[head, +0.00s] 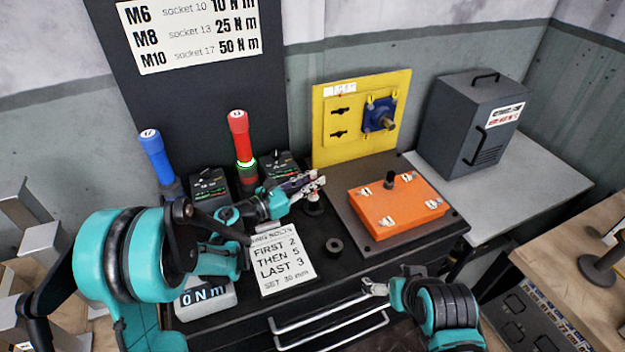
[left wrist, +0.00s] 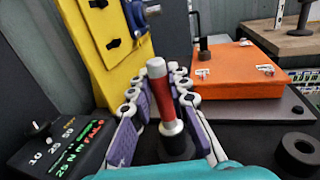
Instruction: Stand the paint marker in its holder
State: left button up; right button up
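The paint marker (left wrist: 160,95), red with a grey top end and a white lower part, stands upright in the left wrist view. Its lower end is at a black round holder (left wrist: 177,147); how deep it sits is hard to see. In the head view the holder (head: 313,208) is at the table's middle, with a bit of red marker (head: 313,196) above it. My left gripper (left wrist: 158,90) is open, its purple-padded fingers on either side of the marker, with a gap visible at the left finger. My right gripper (head: 374,287) is at the front edge, small and empty.
A black ring (head: 334,246) lies in front of the holder. An orange box (head: 397,207) is on a dark plate to the right. A yellow panel (head: 335,150) stands behind. Red (head: 239,135) and blue (head: 155,155) tools stand at the back left. A printed card (head: 281,262) lies in front.

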pick_arm(q)
jog(key=shift+o, duration=1.4)
jog(key=v, duration=1.2)
jog(key=shift+s+f, duration=0.1)
